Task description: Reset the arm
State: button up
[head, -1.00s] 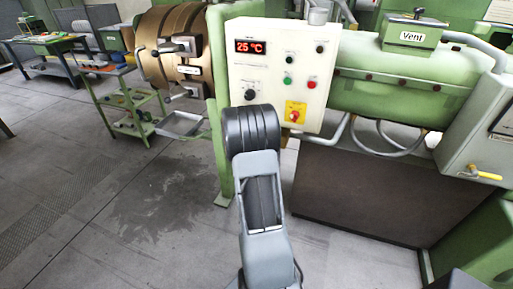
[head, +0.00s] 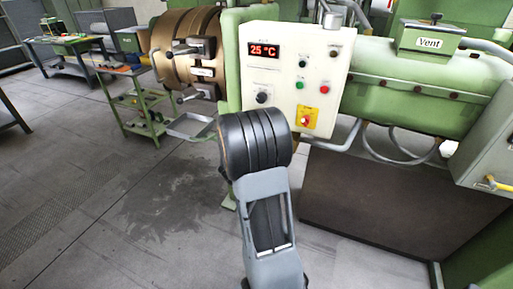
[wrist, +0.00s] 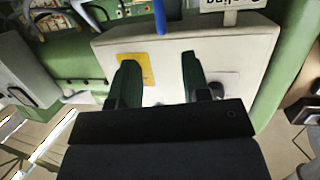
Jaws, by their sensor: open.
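My gripper (wrist: 158,66) shows in the wrist view with its two dark green fingers apart and nothing seen between them. It faces the white control box (wrist: 185,45), which appears upside down there, with a yellow switch plate (wrist: 135,70) partly behind the left finger. I cannot tell how far the fingertips are from the box. In the head view my arm rises from the bottom centre, its black joint in front of the lower left of the control box (head: 285,72). My gripper is hidden in that view.
The box has a red 25 °C display (head: 266,51). A green extruder barrel (head: 425,85) lies right of it, with a vent box (head: 430,38) on top. A grey cabinet (head: 485,150) stands at far right. A green cart (head: 137,112) stands left; the floor (head: 90,215) there is clear.

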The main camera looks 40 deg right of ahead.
jog(key=w+a+f+n+t+y, duration=0.4)
jog(key=w+a+f+y, duration=0.15)
jog(key=a+y, duration=0.25)
jog(key=s+a+n+y, duration=0.25)
jog(key=a+y, duration=0.25)
jog(key=a, duration=0.5)
jog(key=s+a+r+n+g+y, duration=0.2)
jog(key=s+a+r+n+g, duration=0.1)
jog(key=s+a+r+n, duration=0.6)
jog(key=s+a+r, duration=0.2)
jog(key=s+a, duration=0.2)
jog(key=a, duration=0.1)
jog(key=shift+s+a, duration=0.2)
